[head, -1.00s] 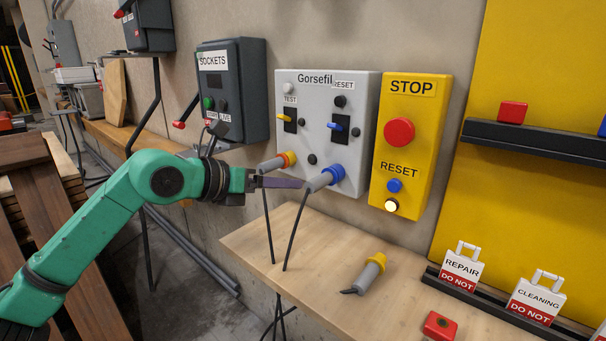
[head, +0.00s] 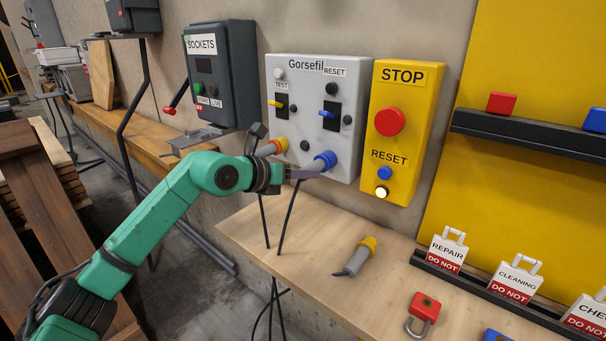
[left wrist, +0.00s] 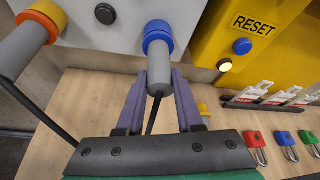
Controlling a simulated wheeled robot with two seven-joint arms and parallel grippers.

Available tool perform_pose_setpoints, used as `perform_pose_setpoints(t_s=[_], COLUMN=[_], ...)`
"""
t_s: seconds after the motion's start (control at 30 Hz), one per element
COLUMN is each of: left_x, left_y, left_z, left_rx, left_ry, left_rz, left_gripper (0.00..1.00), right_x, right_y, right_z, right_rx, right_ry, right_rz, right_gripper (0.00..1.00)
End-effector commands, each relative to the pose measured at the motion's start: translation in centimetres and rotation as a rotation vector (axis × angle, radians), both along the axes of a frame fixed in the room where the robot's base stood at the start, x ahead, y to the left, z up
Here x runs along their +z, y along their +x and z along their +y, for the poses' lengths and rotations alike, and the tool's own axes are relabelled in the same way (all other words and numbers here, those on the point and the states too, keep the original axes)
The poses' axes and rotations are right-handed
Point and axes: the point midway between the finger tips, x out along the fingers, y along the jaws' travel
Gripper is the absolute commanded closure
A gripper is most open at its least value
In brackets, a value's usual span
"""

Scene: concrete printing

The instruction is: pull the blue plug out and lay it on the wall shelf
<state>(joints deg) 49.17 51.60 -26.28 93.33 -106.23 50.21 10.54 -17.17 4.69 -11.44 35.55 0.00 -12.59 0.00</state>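The blue plug (head: 325,160) sits in the lower right socket of the grey Gorsefil panel (head: 345,72). In the left wrist view its blue collar (left wrist: 157,36) is against the panel and its grey body (left wrist: 160,76) points toward me, with a dark cable hanging from it. My left gripper (head: 310,174) is at the plug; in the left wrist view its two purple fingers (left wrist: 160,88) stand open on either side of the grey body. Whether they touch it I cannot tell. The wooden wall shelf (head: 310,240) lies below the panel. My right gripper is out of view.
An orange plug (head: 278,146) is in the socket to the left. A loose yellow plug (head: 359,256) and a red padlock (head: 424,308) lie on the wooden shelf. The yellow STOP box (head: 404,130) is to the right. The shelf's left part is bare.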

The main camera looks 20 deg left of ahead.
Motion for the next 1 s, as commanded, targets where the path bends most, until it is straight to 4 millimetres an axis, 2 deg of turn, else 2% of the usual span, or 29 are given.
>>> perform_pose_setpoints(t_s=[1.0], left_x=[-0.2], left_y=[-5.4], left_z=[2.2], left_rx=[0.001], left_ry=[0.001], left_rz=[-0.001], left_gripper=[1.0], right_x=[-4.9], right_y=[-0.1], right_z=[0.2], right_rx=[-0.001], right_ry=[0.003], right_rz=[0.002], right_gripper=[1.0])
